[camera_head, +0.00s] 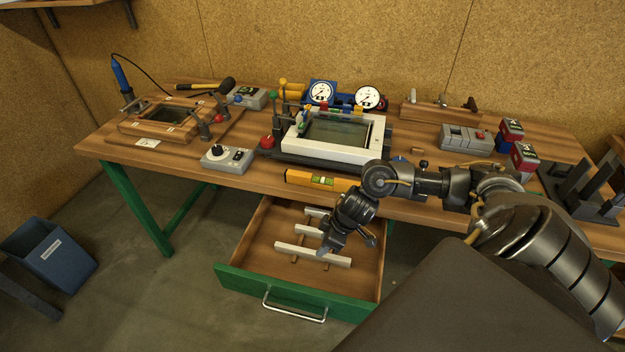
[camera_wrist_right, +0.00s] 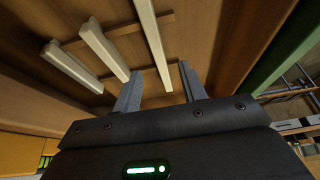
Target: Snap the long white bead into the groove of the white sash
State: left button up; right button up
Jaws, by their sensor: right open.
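The white sash (camera_head: 340,155) lies flat in a dark fixture on the bench, with a glass pane inside its frame. The long white bead (camera_head: 290,249) lies in the open drawer across thin wooden strips, nearest the drawer front. In the right wrist view the long bead (camera_wrist_right: 150,35) runs to between the fingertips. My right gripper (camera_head: 350,243) is open, pointing down over the right part of this bead; the fingers stand either side of it, and whether they touch it cannot be told. My left gripper is not in view.
Shorter white beads (camera_head: 297,231) lie behind the long one in the drawer (camera_head: 290,290). A yellow level (camera_head: 310,180) lies at the bench's front edge. A grey control box (camera_head: 228,158) stands left of the sash, gauges (camera_head: 368,97) behind it.

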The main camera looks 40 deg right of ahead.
aim_at(314, 252)
jog(key=shift+x, duration=1.2)
jog(key=shift+w+f, duration=0.1)
jog(key=shift+f, duration=0.15)
jog(key=x, duration=0.4)
jog(key=shift+w+a+f, duration=0.15)
jog(key=shift+w+f, duration=0.1)
jog(key=shift+f, duration=0.05)
grip_shut()
